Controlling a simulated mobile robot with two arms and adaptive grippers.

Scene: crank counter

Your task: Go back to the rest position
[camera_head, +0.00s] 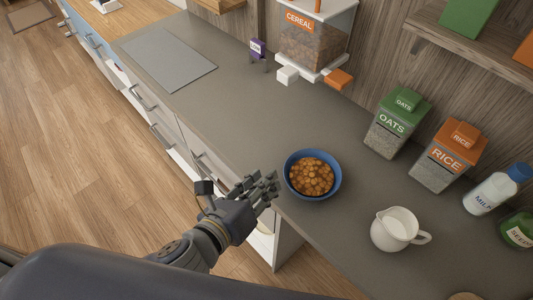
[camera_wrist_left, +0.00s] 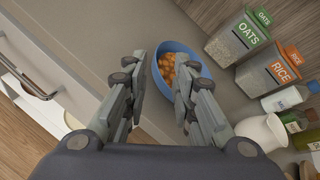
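My left gripper (camera_head: 268,186) comes in from the lower left in the head view, at the counter's front edge just left of the blue bowl (camera_head: 289,184). The bowl holds orange-brown cereal (camera_head: 311,177) and stands upright on the grey counter (camera_head: 230,110). In the left wrist view the two fingers of the gripper (camera_wrist_left: 160,85) are spread apart with nothing between them, and the bowl (camera_wrist_left: 197,56) lies beyond the fingertips. My right gripper is not in view.
A cereal dispenser (camera_head: 312,45) stands at the back. An oats box (camera_head: 392,124), a rice box (camera_head: 443,157), a milk bottle (camera_head: 495,190) and a white pitcher (camera_head: 396,229) stand right of the bowl. Shelves (camera_head: 470,45) overhang at upper right.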

